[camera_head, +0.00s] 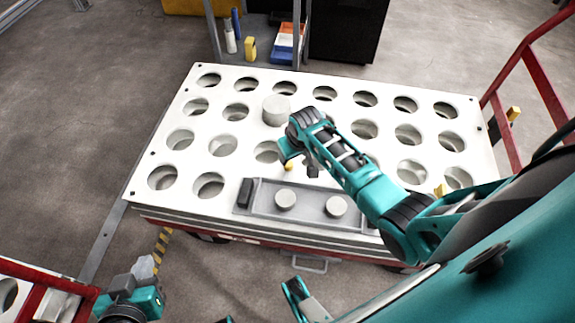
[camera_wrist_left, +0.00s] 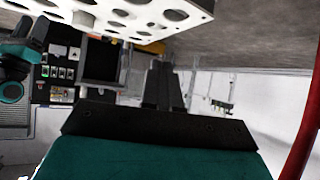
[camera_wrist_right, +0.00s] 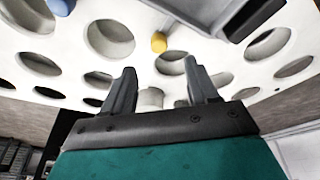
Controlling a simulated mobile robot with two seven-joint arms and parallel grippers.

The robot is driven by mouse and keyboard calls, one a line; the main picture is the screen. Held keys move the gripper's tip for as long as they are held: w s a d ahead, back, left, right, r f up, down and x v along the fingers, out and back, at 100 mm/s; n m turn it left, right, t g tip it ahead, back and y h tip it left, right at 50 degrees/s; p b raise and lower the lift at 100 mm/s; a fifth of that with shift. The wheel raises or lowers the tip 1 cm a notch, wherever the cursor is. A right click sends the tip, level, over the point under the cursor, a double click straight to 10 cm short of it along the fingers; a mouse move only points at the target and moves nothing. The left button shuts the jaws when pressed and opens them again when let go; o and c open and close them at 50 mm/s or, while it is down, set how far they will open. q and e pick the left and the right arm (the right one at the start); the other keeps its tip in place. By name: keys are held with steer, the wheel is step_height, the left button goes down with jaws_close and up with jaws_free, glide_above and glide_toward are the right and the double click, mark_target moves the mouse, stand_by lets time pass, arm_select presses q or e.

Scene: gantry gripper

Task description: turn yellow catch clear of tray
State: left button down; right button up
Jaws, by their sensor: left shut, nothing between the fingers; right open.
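The yellow catch (camera_head: 288,167) is a small peg at the back edge of the grey tray (camera_head: 310,211), near its left end. The tray lies on the white perforated plate and holds two pale round pieces (camera_head: 285,200). In the right wrist view the catch (camera_wrist_right: 158,42) appears just beyond and between the fingertips of my right gripper (camera_wrist_right: 159,68), which is open, empty and apart from it. My left gripper (camera_head: 145,268) is shut and empty, low in front of the plate's left corner; its closed fingers also show in the left wrist view (camera_wrist_left: 163,85).
A black block (camera_head: 245,193) sits at the tray's left end. A pale cylinder (camera_head: 276,110) stands on the white plate (camera_head: 140,185) behind the catch. Another yellow piece (camera_head: 440,190) shows at right, partly hidden by my right arm. Red rails (camera_head: 543,85) stand at right.

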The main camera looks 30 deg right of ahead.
steer(key=w+r+g+b, duration=0.1)
steer(key=w+g+b, duration=0.1)
steer(key=w+g, duration=0.15)
steer(key=m+b, duration=0.1)
steer(key=b, duration=0.7)
glide_toward(287, 170)
steer(key=f, duration=0.4)
steer(key=w+d+f, duration=0.1)
steer(key=f, duration=0.1)
steer(key=shift+d, duration=0.1)
steer(key=shift+f, duration=0.55)
arm_select(q)
step_height(287, 170, down, 7)
steer(key=w+d, duration=0.1)
steer(key=d, duration=0.1)
steer(key=shift+w+d+f+h, duration=0.15)
steer(key=shift+h, duration=0.15)
steer(key=shift+a, duration=0.25)
arm_select(e)
steer(key=c, duration=1)
